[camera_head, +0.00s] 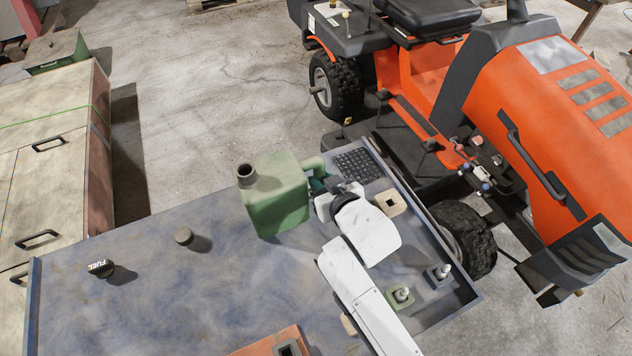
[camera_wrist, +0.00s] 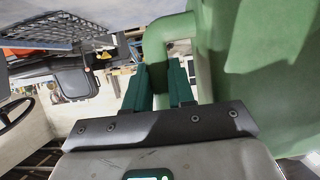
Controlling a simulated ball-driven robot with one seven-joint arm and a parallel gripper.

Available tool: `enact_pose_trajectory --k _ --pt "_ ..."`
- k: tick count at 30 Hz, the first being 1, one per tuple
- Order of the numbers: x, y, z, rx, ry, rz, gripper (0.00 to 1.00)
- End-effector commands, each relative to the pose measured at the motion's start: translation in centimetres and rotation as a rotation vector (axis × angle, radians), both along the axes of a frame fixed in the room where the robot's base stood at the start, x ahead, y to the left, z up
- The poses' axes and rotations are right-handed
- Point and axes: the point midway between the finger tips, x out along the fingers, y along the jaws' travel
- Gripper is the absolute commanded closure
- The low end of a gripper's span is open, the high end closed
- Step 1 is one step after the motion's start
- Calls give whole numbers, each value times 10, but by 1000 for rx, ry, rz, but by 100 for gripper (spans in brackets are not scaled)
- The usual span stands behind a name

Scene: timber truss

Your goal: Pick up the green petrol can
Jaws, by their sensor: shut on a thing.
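The green petrol can (camera_head: 277,200) is upright over the blue-grey workbench (camera_head: 150,310), with its spout uncapped at the upper left and its handle on the right. I cannot tell whether its base touches the bench. My gripper (camera_head: 322,182) comes in from the right and is shut on the can's handle. In the wrist view, the green fingers of my gripper (camera_wrist: 160,85) are at the handle, and the can's body (camera_wrist: 270,60) fills the right side.
An orange tractor (camera_head: 550,130) stands beyond.

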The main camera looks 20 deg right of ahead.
Motion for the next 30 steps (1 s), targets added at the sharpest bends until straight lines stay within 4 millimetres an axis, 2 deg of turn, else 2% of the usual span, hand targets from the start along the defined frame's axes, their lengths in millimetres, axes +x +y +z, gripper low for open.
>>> enact_pose_trajectory --k 14,30 --pt "2 0 32 3 -11 0 100" --pt "-25 -25 75 4 -10 -2 100"
